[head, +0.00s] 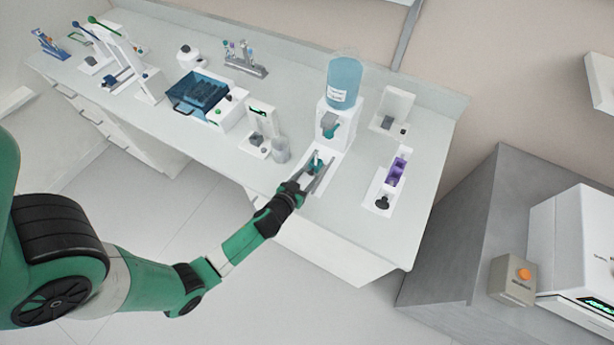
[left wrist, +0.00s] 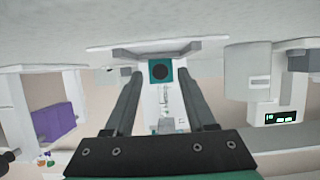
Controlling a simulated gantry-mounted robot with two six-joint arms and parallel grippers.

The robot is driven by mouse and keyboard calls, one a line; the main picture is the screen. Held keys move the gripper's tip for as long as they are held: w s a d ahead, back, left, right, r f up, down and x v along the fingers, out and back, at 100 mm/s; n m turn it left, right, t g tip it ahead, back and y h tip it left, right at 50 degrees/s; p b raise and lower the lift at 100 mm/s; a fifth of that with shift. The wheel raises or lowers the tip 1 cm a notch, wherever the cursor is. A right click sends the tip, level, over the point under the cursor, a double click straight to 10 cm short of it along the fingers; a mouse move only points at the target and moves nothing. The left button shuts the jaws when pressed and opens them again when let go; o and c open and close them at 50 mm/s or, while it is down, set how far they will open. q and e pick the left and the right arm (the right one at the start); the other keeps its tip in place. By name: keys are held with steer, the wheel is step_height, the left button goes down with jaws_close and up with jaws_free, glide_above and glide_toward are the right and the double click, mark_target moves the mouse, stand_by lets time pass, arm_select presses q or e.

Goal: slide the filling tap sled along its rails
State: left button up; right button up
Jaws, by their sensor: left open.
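The filling station is a white dispenser (head: 336,122) with a blue bottle (head: 344,80) on top. A low white base plate runs out in front of it, and a small teal piece (head: 316,163), apparently the tap sled, sits on it. My left gripper (head: 314,176) is open at this piece. In the left wrist view a teal square block with a dark round centre (left wrist: 161,71) shows between the tips of the open left gripper (left wrist: 159,76). Gaps to the fingers seem to show on both sides. The rails are too small to tell clearly. My right gripper is out of view.
A clear cup (head: 281,150) stands just left of the gripper, by a small white device (head: 258,138). A purple-topped white fixture (head: 397,170) stands to the right. A blue tray box (head: 198,92) is farther left. The counter's right front corner is clear.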

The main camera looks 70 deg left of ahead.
arm_select(q)
steer(key=shift+w+a+f, duration=0.15)
steer(key=shift+w+a, duration=0.05)
steer(key=shift+c, duration=0.3)
jaws_close()
stand_by(1.1)
